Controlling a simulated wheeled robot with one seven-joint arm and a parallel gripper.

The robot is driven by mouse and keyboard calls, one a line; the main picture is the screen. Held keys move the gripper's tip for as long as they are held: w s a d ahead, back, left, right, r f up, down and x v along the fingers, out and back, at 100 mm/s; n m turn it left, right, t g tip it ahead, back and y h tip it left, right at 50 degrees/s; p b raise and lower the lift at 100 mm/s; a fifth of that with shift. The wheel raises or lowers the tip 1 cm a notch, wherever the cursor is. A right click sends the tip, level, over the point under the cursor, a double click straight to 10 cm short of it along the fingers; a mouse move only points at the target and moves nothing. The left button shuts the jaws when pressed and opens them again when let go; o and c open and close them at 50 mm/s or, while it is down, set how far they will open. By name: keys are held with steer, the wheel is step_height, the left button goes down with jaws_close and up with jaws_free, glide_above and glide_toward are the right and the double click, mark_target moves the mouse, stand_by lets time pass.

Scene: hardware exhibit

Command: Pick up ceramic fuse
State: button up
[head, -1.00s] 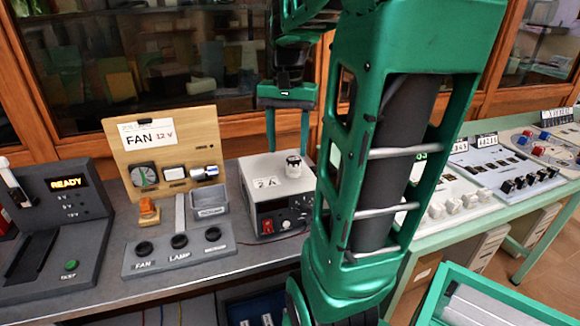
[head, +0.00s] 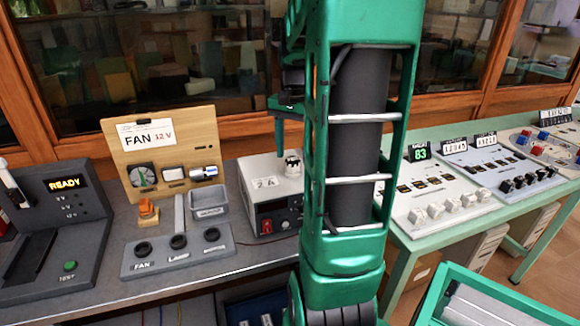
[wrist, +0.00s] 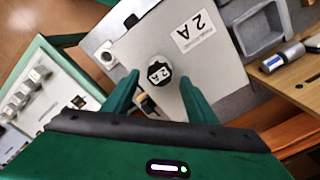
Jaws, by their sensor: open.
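In the head view only the left finger of my gripper shows above the box; my arm hides the other finger. I cannot tell exactly how high the fingertips are.
A wooden FAN panel (head: 165,150) stands left of the box, with a small grey tray (head: 208,203) and a grey base with sockets (head: 178,253) before it. A READY tester (head: 60,225) is far left. Consoles with knobs (head: 440,195) stand right. A glass cabinet is behind.

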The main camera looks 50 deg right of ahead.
steer(key=shift+s+f, duration=0.1)
steer(key=shift+f, duration=1.35)
steer(key=c, duration=1.1)
steer(key=shift+c, duration=0.2)
steer(key=shift+r, duration=0.4)
steer(key=r, duration=0.3)
steer(key=shift+a+r, duration=0.3)
steer(key=shift+r, duration=0.1)
steer(key=a+r, duration=0.6)
steer(key=a, duration=0.5)
steer(key=shift+r, duration=0.2)
